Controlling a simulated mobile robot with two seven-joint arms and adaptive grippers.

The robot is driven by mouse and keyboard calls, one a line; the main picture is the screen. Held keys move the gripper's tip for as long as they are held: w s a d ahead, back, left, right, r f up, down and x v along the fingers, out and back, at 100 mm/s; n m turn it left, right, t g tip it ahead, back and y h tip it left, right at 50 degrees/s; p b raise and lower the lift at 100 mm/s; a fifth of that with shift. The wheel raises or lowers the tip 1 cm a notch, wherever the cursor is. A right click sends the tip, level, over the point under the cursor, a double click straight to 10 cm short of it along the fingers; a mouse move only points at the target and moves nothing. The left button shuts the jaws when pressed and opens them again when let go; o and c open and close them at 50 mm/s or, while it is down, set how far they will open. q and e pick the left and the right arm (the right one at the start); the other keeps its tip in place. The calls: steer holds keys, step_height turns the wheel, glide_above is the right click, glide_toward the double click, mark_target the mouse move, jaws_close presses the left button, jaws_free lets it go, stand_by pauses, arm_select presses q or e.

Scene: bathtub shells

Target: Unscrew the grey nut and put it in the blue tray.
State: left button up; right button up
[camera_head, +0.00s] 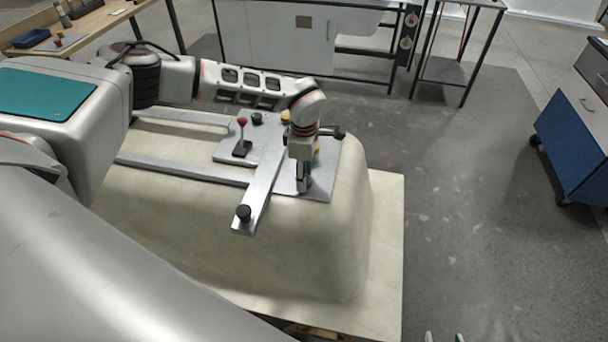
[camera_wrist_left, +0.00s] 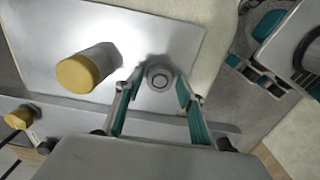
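The grey nut (camera_wrist_left: 159,76) is a round grey piece on the metal plate (camera_wrist_left: 55,30); in the left wrist view it lies between the fingers of my left gripper (camera_wrist_left: 158,82). The fingers are spread, with a small gap seeming to show on each side. In the head view my left gripper (camera_head: 303,187) points down at the plate on the tub shell (camera_head: 300,245) and hides the nut. The blue tray (camera_head: 31,38) is on the wooden bench at the back left. My right gripper (camera_head: 443,338) shows only two separated fingertips at the bottom edge.
A yellow-capped post (camera_wrist_left: 84,73) stands close beside the nut. A metal bar (camera_head: 262,190) with a black knob (camera_head: 244,213) crosses the plate near my left gripper. A red-knobbed lever (camera_head: 241,135) rises behind. The floor to the right is clear up to a blue cabinet (camera_head: 573,150).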

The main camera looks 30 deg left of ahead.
arm_select(q)
steer(key=c, duration=0.8)
steer(key=n, duration=1.3)
steer(key=o, duration=1.3)
steer(key=shift+c, duration=0.9)
